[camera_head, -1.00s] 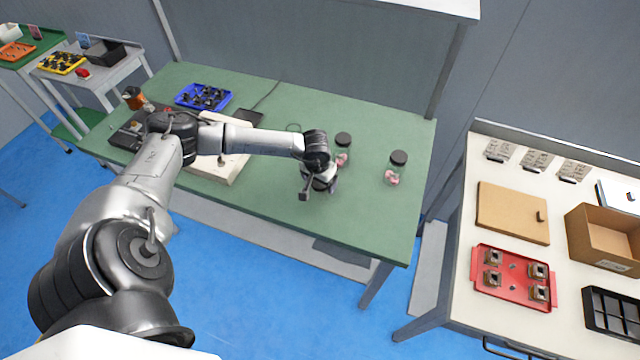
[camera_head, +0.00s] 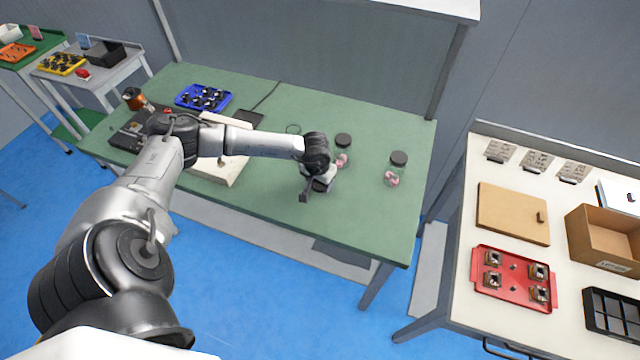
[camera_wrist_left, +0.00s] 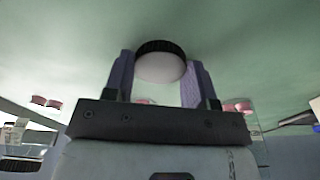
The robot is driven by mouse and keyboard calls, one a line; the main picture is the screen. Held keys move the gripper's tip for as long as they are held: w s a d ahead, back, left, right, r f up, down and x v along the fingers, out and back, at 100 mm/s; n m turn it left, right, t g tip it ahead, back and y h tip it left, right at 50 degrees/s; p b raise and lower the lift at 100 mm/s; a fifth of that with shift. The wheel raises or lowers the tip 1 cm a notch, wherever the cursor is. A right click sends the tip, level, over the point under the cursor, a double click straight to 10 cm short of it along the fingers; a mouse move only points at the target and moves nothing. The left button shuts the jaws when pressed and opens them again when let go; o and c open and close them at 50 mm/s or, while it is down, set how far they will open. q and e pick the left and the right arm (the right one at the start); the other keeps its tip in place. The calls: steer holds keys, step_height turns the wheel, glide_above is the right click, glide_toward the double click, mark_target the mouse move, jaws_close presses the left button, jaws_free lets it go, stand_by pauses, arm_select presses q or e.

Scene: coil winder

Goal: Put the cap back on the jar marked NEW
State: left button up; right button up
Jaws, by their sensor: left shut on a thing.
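Two clear jars with dark caps and pink contents stand on the green bench, a rear one (camera_head: 343,158) and a right one (camera_head: 392,176). I cannot read a NEW mark on either. My left gripper (camera_head: 317,187) is just in front and left of the rear jar, low over the bench. In the left wrist view, my left gripper (camera_wrist_left: 160,75) is shut on a round cap (camera_wrist_left: 162,62) with a black rim and a pale face. Whether the cap touches the bench is unclear. My right gripper is out of view.
The green bench (camera_head: 280,110) is clear at its front right. A blue tray (camera_head: 204,97) of dark parts and a pale board (camera_head: 222,172) are to the left. A separate white table (camera_head: 455,275) at right holds a red tray (camera_head: 513,278) and a cardboard box (camera_head: 605,235).

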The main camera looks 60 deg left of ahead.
arm_select(q)
step_height(320, 180, up, 4)
steer(key=shift+r+p, duration=0.2)
steer(key=shift+p, duration=0.1)
steer(key=s+d+r, duration=0.1)
steer(key=d+r, duration=0.5)
steer(key=d, duration=0.5)
steer(key=shift+s+d+r+p, duration=0.25)
steer(key=shift+s+r+p, duration=0.05)
steer(key=shift+p, duration=0.15)
steer(key=w+d+r+m, duration=0.3)
steer(key=d+r, duration=0.5)
steer(key=d, duration=0.1)
steer(key=w+d+r+m, duration=0.2)
steer(key=w+d+r, duration=0.2)
steer(key=d+r, duration=0.4)
steer(key=shift+d+r+m+h, duration=0.3)
steer(key=shift+d+m, duration=0.1)
steer(key=shift+d, duration=0.25)
steer(key=shift+a, duration=0.15)
